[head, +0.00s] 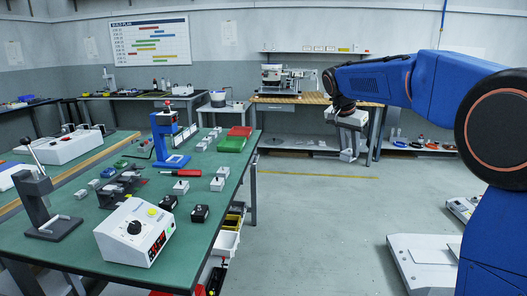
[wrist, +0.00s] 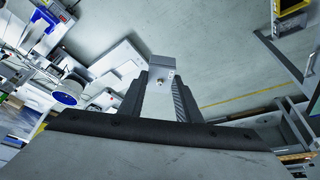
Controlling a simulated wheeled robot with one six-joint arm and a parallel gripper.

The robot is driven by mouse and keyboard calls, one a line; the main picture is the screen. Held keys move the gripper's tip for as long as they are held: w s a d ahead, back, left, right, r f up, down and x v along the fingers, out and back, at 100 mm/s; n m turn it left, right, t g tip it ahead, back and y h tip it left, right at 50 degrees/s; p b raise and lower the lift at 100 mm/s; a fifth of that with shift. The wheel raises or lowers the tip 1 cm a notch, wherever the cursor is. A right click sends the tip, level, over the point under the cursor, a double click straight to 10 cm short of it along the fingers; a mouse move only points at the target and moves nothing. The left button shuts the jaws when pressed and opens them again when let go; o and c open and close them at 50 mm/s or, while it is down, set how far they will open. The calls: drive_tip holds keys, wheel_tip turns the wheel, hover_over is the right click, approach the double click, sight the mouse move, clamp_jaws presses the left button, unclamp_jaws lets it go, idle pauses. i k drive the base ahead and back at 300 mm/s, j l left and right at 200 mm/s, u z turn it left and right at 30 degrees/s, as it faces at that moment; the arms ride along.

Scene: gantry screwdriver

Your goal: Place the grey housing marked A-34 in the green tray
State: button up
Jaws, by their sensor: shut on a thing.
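My gripper (head: 349,150) hangs at the right of the head view, over open floor and well away from the green table. In the wrist view my gripper (wrist: 162,98) is shut on a grey housing (wrist: 161,68), a small block with a round brass-coloured spot. Any marking on it is too small to read. The green tray (head: 232,145) lies at the far right corner of the green-topped table, in front of a red tray (head: 240,131). It looks empty.
Several small grey housings (head: 217,184) stand on the green table (head: 195,225). Bins hang under the right edge. Floor between table and gripper is clear.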

sight(232, 146)
drive_tip(key=i+l+u, duration=0.15)
drive_tip(key=i+u, duration=0.2)
drive_tip(key=i, duration=0.3)
drive_tip(key=i+l+u, duration=0.4)
drive_tip(key=i, duration=0.25)
drive_tip(key=i+l+u, duration=0.35)
drive_tip(key=i+l, duration=0.1)
drive_tip(key=i, duration=0.1)
